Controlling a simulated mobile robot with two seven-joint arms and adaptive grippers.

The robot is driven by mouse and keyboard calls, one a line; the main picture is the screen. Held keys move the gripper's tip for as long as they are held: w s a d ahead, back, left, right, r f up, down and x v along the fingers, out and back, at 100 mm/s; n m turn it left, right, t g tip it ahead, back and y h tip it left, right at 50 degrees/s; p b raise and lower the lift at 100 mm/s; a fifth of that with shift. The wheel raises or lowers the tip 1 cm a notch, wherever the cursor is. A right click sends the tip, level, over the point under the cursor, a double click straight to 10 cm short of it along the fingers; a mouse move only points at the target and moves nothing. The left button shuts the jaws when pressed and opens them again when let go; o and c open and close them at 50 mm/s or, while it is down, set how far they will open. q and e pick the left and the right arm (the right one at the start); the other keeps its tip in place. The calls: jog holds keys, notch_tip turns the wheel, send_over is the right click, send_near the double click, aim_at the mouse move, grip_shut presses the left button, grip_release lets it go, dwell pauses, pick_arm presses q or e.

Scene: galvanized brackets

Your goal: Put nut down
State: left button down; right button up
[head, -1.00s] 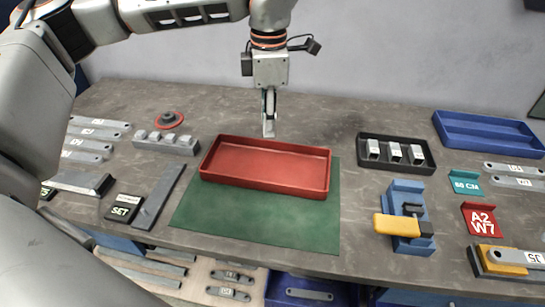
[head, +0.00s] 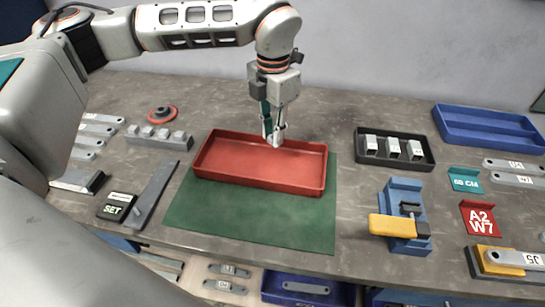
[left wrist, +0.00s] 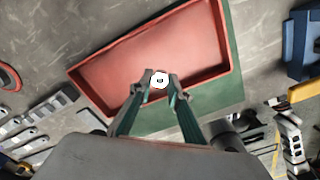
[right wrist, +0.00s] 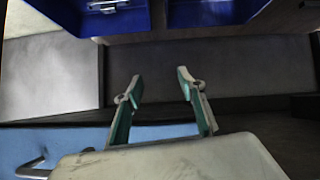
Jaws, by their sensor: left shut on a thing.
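My left gripper (head: 273,138) is over the back part of the red tray (head: 215,168). In the left wrist view its fingers (left wrist: 160,85) are shut on a small white nut (left wrist: 159,79), which shows between the tips with a dark hole in its middle. In the head view the nut is too small to tell from the fingertips. The red tray looks empty and stands on a green mat (head: 240,225). My right gripper (right wrist: 157,85) shows only in the right wrist view, with its fingers apart and nothing between them.
A black tray with several metal blocks (head: 394,149) stands right of the mat. A blue fixture with a yellow handle (head: 392,226) is at the front right. A row of grey blocks (head: 158,137) and a red round piece (head: 162,113) lie to the left. A blue tray (head: 490,133) is at the back right.

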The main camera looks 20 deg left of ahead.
aim_at(273, 166)
pick_arm(q)
notch_tip(273, 166, down, 9)
jog(key=shift+r, duration=0.1)
dwell(0.4)
jog(key=shift+f, duration=0.2)
jog(key=c, duration=1.9)
grip_release()
notch_tip(273, 166, up, 12)
jog(key=shift+r, duration=0.15)
